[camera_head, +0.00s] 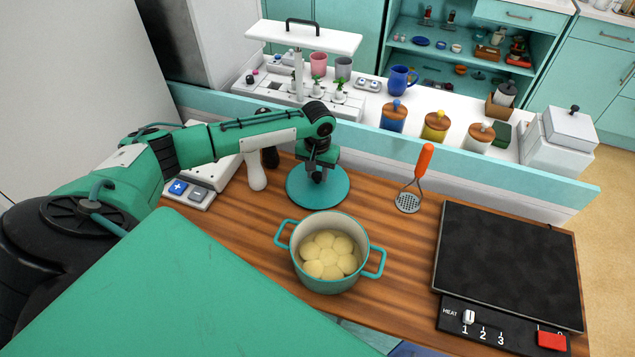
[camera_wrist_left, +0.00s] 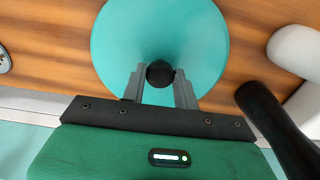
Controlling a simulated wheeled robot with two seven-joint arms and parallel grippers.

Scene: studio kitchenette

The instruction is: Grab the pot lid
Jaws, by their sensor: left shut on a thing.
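The pot lid (camera_head: 334,193) is a round teal disc with a dark knob, behind the pot on the wooden counter. My left gripper (camera_head: 318,172) reaches down over it from the left and is shut on the knob. In the left wrist view the two grey fingers (camera_wrist_left: 160,80) close on the black knob, with the teal lid (camera_wrist_left: 190,35) spread beyond them. I cannot tell whether the lid touches the counter. The teal pot (camera_head: 329,280) stands open in front, with several pale round pieces inside. My right gripper is not in view.
A masher (camera_head: 409,201) with an orange handle stands right of the lid. A black hot plate (camera_head: 508,262) lies at the right. A white and black object (camera_head: 256,172) and a scale (camera_head: 190,192) are left of the lid. A teal ledge (camera_head: 385,160) runs behind.

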